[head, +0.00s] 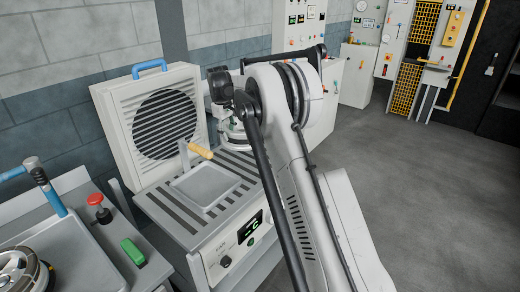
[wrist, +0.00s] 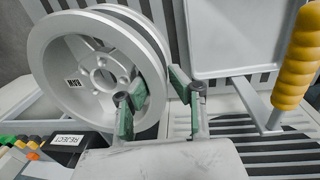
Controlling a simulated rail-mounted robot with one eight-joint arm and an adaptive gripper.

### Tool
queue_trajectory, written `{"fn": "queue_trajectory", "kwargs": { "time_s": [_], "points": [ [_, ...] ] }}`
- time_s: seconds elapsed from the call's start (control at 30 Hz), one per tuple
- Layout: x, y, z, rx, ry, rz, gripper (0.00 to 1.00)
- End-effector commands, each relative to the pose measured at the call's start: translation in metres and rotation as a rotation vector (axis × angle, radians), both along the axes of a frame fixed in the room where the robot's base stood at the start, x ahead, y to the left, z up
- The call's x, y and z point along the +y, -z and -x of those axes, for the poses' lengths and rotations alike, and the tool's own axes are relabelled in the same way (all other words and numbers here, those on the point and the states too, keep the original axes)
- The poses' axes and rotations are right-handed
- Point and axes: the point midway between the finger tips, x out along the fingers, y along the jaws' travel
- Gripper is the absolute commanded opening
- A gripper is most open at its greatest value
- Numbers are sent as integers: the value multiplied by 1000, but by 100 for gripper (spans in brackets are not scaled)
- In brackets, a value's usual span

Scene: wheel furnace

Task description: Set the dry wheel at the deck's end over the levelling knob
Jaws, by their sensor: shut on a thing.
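A pale grey wheel (wrist: 55,55) fills the left of the wrist view, its open face and bolt holes showing, with a small RAW label inside. My gripper (wrist: 158,90) is shut on the wheel's rim, one green-padded finger inside it and the other outside. In the head view the wheel (head: 232,130) is at the far end of the slatted deck (head: 165,208), partly hidden by my arm. I cannot tell whether it touches the deck. I cannot pick out the levelling knob for certain.
A square pan (head: 205,186) with a yellow handle (head: 201,151) lies mid-deck, close to my gripper in the wrist view. A fan unit (head: 120,120) stands behind the deck. A bench with a red knob (head: 96,199) and another wheel (head: 22,270) is at left. Open floor lies right.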

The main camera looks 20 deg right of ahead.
Motion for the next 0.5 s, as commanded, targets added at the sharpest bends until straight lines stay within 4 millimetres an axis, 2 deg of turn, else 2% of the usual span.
{"fn": "queue_trajectory", "kwargs": {
  "time_s": [0.1, 0.27, 0.5],
  "points": [
    [-6, -1, -11, 0, -23, 7, 0],
    [-16, 2, -17, -1, -35, 11, 0],
    [-54, 25, -21, -1, -32, 11, 0]
  ]
}}
